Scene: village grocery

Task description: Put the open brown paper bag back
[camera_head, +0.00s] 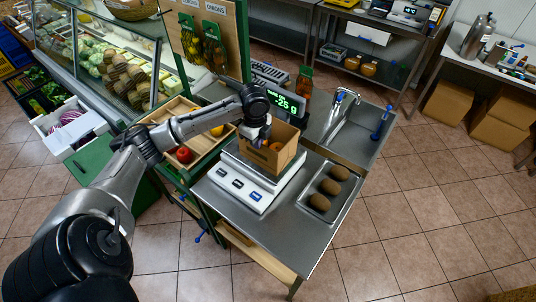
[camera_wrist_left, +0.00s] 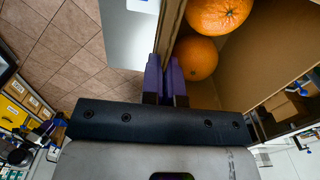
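The open brown paper bag (camera_head: 275,158) is at the white scale (camera_head: 246,186) on the metal counter, over its weighing plate. I cannot tell whether its bottom touches the plate. In the left wrist view the bag (camera_wrist_left: 255,60) is open and holds oranges (camera_wrist_left: 197,57); two show. My left gripper (camera_head: 262,140) is at the bag's upper edge. In the left wrist view its purple fingers (camera_wrist_left: 166,82) are close together with the bag's wall pinched between them. My right gripper is in neither view.
A metal tray with brown, rounded items (camera_head: 328,187) lies right of the scale. A wooden crate (camera_head: 205,150) with a red and an orange fruit is on the left. The green-digit display (camera_head: 285,102), a bottle and a sink (camera_head: 345,125) stand behind.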

